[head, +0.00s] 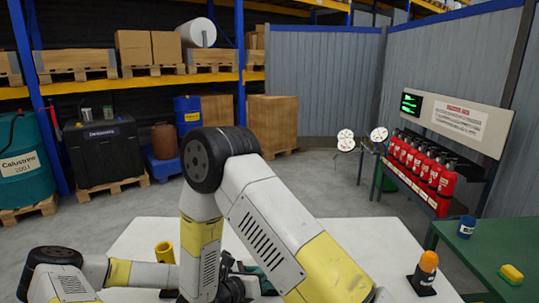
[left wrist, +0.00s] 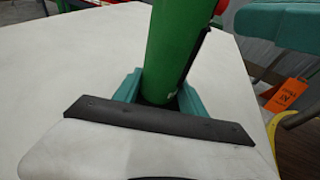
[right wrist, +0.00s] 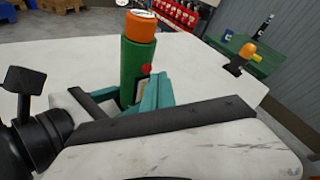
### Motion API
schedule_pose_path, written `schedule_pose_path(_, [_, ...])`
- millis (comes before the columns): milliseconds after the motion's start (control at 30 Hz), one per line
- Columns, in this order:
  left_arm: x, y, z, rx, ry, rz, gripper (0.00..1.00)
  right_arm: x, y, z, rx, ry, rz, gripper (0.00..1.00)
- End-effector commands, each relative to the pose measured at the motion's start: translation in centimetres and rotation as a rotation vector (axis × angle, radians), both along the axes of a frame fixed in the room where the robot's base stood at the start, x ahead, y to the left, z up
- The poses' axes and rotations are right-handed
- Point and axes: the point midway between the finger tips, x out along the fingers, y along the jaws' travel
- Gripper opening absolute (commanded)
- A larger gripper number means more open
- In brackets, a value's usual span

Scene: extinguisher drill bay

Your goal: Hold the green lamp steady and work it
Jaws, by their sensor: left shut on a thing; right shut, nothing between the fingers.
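The green lamp is an upright green cylinder with an orange top and a red button in the right wrist view (right wrist: 133,75). Its lower body fills the middle of the left wrist view (left wrist: 173,50). My left gripper (left wrist: 158,92) is shut around its lower part, one teal finger on each side. My right gripper (right wrist: 155,88) is shut and empty beside the lamp, its tip just below the red button (right wrist: 146,69). I cannot tell whether it touches the lamp. In the head view my arm hides the lamp. I cannot tell whether it is lit.
The white table (head: 375,245) has clear room. An orange-topped black item (head: 425,270) stands at its right and a yellow cup (head: 164,252) at its left. The green table (head: 490,250) carries a blue can (head: 466,227) and a yellow sponge (head: 511,274). Red extinguishers (head: 420,165) stand behind.

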Motion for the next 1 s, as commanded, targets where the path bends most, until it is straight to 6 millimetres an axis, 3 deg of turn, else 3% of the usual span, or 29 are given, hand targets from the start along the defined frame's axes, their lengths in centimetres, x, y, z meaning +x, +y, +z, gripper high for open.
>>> schedule_pose_path(1000, [0.04, 0.32, -0.54, 0.012, 0.003, 0.006, 0.13, 0.95, 0.04, 0.01, 0.001, -0.001, 0.0, 0.0])
